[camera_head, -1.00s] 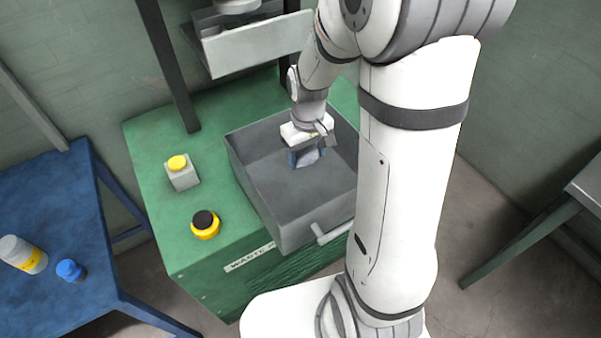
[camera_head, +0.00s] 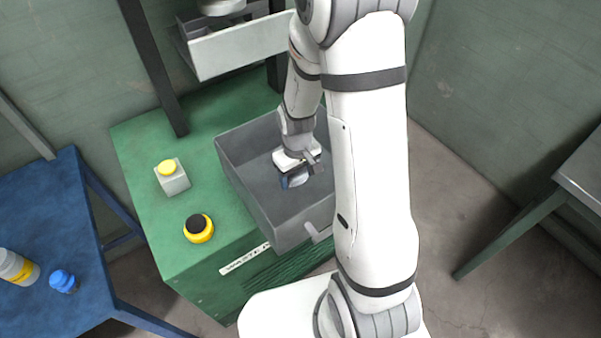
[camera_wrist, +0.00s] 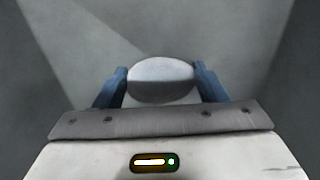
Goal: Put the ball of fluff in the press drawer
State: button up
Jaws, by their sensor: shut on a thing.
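The ball of fluff (camera_wrist: 160,76) is a pale grey, rounded lump. In the wrist view it sits between the two blue fingers of my gripper (camera_wrist: 160,84), which is shut on it. In the head view my gripper (camera_head: 294,181) is inside the open grey press drawer (camera_head: 262,206), low between its walls. The ball is only a small pale patch at the fingers there. I cannot tell whether it touches the drawer floor. The drawer stands pulled out on the green press bench, and my arm hides its right side.
The green bench (camera_head: 140,170) holds a button box with a yellow top (camera_head: 171,177) and a yellow and black knob (camera_head: 198,229). A grey-white press plate (camera_head: 240,50) hangs behind the drawer. A blue table (camera_head: 40,200) is at left, a metal table (camera_head: 585,170) at right.

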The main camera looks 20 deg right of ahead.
aim_at(297, 175)
jog(key=o, duration=1)
notch_tip(297, 175, up, 12)
jog(key=s+r+m+t, duration=0.1)
jog(key=s+r, duration=0.2)
jog(key=s, duration=0.1)
jog(key=s+r+m+t, duration=0.1)
jog(key=s+r, duration=0.3)
jog(key=s, duration=0.1)
jog(key=s+d+r+m+t, duration=0.1)
jog(key=s+r, duration=0.3)
jog(key=shift+s+r+m, duration=0.15)
jog(key=shift+s+m, duration=0.15)
jog(key=shift+s, duration=0.1)
